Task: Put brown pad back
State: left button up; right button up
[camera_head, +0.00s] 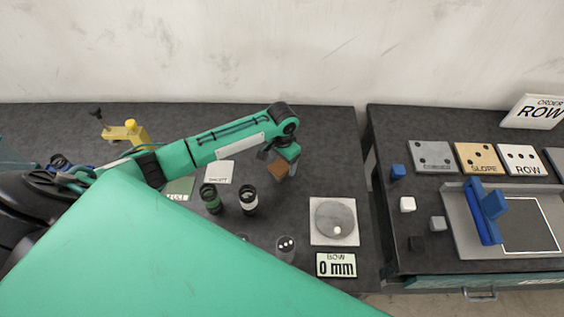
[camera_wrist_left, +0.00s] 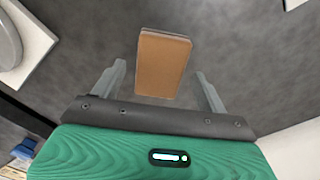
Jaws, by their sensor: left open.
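The brown pad (camera_head: 278,168) is a small flat rectangular block near the middle of the dark table in the head view. It also shows in the left wrist view (camera_wrist_left: 163,64), where its broad brown face and a thin end edge are visible. My left gripper (camera_head: 287,160) is above that part of the table, pointing down. In the left wrist view its two fingers (camera_wrist_left: 160,72) are spread on either side of the pad, with gaps on both sides. Whether the pad rests on the table is hard to tell. My right gripper is not in view.
Several dark cylinders, including a white-banded one (camera_head: 248,199), stand in front of the arm. A square plate with a grey disc (camera_head: 335,221) and a "BOW 0 mm" display (camera_head: 336,265) lie right of them. A second table (camera_head: 455,208) holds plates, small cubes and a tray.

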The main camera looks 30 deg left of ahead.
aim_at(282, 165)
pick_arm(q)
notch_tip(282, 165, up, 11)
jog(key=b, duration=0.2)
dwell(0.6)
